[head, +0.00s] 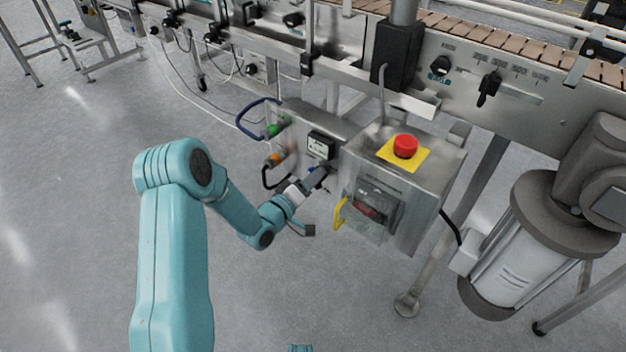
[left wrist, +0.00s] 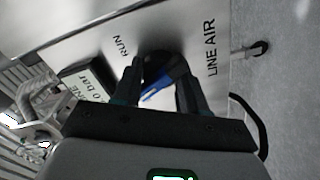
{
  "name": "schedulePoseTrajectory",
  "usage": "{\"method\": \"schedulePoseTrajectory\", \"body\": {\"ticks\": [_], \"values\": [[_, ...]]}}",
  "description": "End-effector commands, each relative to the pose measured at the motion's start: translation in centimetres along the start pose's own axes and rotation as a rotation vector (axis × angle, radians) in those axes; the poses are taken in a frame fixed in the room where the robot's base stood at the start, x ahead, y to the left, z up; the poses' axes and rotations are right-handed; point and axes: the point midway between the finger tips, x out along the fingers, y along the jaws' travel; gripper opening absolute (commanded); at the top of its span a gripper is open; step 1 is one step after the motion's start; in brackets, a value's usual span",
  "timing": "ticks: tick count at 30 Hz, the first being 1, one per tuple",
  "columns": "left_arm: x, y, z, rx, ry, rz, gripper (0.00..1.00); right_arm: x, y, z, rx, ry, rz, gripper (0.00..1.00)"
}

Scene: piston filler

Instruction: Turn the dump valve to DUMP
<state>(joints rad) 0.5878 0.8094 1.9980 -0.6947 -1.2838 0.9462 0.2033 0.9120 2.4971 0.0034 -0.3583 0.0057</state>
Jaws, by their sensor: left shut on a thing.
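The dump valve shows in the left wrist view as a blue handle (left wrist: 157,92) in front of a dark round body on a metal panel. The label RUN is printed beside it on the left and LINE AIR on the right. No DUMP label can be read. My left gripper (left wrist: 162,84) has one finger on each side of the blue handle and is shut on it. In the head view, the left gripper (head: 318,180) is at the panel, and only a bit of blue shows near its fingers. My right gripper is not in view.
A gauge (head: 320,145) is just above the valve. A steel box with a red emergency button (head: 405,147) and a yellow handle (head: 340,213) stands close on the right. Green (head: 277,128) and orange (head: 274,160) fittings with hoses are on the left.

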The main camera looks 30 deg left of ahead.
Motion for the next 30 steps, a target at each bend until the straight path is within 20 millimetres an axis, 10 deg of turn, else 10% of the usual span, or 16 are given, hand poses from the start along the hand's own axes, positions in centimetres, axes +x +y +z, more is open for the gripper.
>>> {"method": "schedulePoseTrajectory", "body": {"ticks": [30], "values": [[-0.09,-0.09,0.22,-0.399,-0.004,-0.004,0.12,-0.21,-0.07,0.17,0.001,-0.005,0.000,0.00]]}}
